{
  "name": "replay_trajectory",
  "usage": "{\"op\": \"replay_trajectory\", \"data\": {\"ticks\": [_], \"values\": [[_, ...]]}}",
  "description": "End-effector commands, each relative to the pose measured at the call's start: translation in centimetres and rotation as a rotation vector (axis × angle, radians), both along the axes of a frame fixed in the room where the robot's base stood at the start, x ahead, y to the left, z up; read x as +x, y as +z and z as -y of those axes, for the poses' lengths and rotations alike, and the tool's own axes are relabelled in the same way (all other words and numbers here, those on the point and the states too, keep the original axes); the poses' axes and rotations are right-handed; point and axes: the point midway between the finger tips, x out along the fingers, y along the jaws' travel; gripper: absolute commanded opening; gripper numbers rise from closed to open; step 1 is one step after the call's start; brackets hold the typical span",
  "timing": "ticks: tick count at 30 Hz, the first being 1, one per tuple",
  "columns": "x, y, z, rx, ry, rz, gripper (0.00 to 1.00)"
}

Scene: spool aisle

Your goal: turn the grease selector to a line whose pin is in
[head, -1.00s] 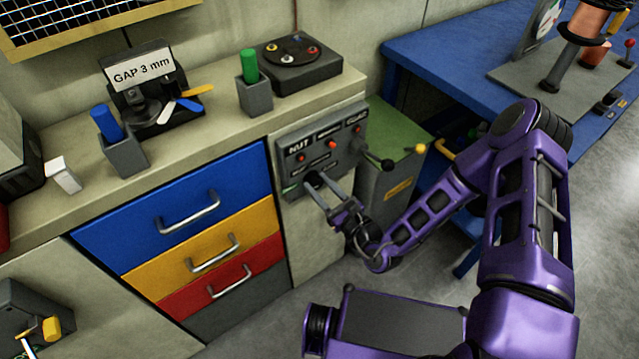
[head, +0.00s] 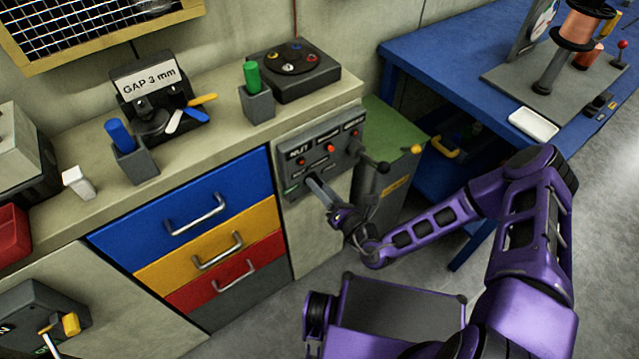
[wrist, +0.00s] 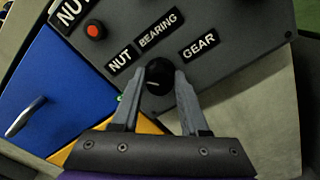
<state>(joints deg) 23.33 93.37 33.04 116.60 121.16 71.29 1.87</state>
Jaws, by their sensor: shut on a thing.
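The grease selector is a round black knob (wrist: 158,74) on a dark grey panel. Small labels NUT (wrist: 120,60), BEARING (wrist: 161,30) and GEAR (wrist: 199,45) are fanned around it. My gripper (wrist: 159,88) is shut on the knob, one finger on each side. A short pale mark shows on the knob; which label it points to I cannot tell. In the head view my gripper (head: 314,186) hides the knob. On the panel (head: 313,150), two red pins show: one under the large NUT (head: 301,162), one to its right (head: 330,147). The GEAR pin is unclear.
A black-knobbed lever (head: 382,167) juts out right of the panel, near my arm. A green-topped cabinet (head: 395,135) stands beside it. Coloured drawers (head: 190,207) with handles lie to the left. A blue table (head: 440,60) is behind at right.

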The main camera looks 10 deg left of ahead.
Motion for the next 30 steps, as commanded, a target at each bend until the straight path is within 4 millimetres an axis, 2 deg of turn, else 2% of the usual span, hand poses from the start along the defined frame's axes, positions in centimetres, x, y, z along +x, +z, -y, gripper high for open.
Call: {"op": "replay_trajectory", "data": {"ticks": [9, 24, 25, 29, 30], "values": [[-0.04, -0.04, -0.01, 0.065, 0.001, -0.077, 0.0], [-0.05, -0.09, 0.0, 0.074, 0.001, -0.089, 0.0], [-0.04, -0.09, 0.0, 0.074, 0.001, -0.088, 0.49], [-0.03, -0.07, 0.0, 0.074, 0.001, -0.088, 0.73], [-0.03, -0.07, 0.0, 0.074, 0.001, -0.088, 0.74]]}}
